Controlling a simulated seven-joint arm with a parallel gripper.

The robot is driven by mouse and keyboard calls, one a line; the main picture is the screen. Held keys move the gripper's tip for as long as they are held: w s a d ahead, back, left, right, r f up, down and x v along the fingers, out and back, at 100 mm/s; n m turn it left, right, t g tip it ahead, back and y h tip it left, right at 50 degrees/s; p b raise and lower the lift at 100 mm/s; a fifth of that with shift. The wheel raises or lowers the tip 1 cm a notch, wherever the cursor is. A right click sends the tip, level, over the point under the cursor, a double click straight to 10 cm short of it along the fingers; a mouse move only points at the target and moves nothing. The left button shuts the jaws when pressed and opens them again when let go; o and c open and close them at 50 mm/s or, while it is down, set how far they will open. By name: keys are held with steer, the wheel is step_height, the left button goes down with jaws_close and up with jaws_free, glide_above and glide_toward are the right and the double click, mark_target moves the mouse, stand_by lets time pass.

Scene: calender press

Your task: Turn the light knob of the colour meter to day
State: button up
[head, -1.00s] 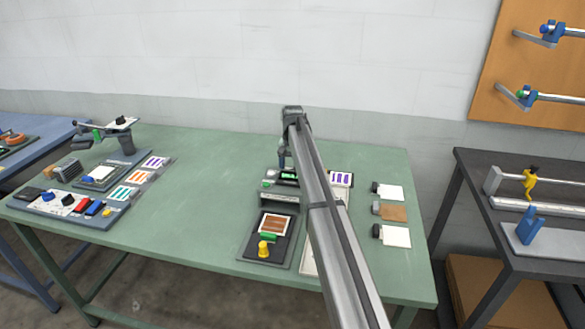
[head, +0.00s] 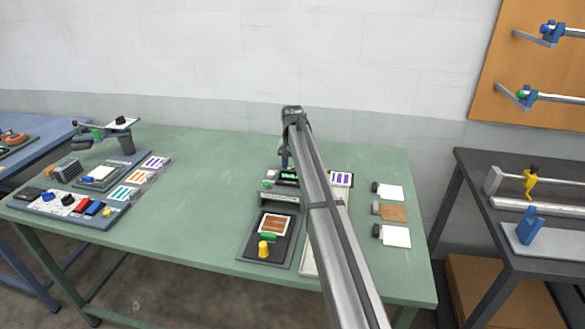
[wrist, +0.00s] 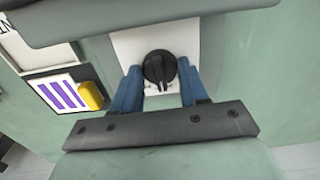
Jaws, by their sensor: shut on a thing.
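The colour meter (head: 279,203) stands near the middle right of the green table, with a small green-lit display (head: 289,176). Its black light knob (wrist: 160,70) sits on a white plate in the wrist view. My gripper (wrist: 160,76) has its two blue fingers on either side of this knob and is shut on it. The markings around the knob are mostly hidden or too small to read. In the head view, my gripper (head: 285,158) is at the meter's back end, and the knob is hidden there.
A yellow knob (head: 263,249) and a framed brown sample (head: 274,225) are at the meter's front. A purple-striped card (head: 341,179) lies to its right, with several sample cards beyond. Other devices stand at the table's left. The table between is clear.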

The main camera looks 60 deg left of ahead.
steer(key=n, duration=0.4)
steer(key=shift+n, duration=2.3)
steer(key=o, duration=1.1)
steer(key=shift+c, duration=0.2)
steer(key=shift+r, duration=0.15)
step_height(320, 180, up, 14)
steer(key=shift+f, duration=0.25)
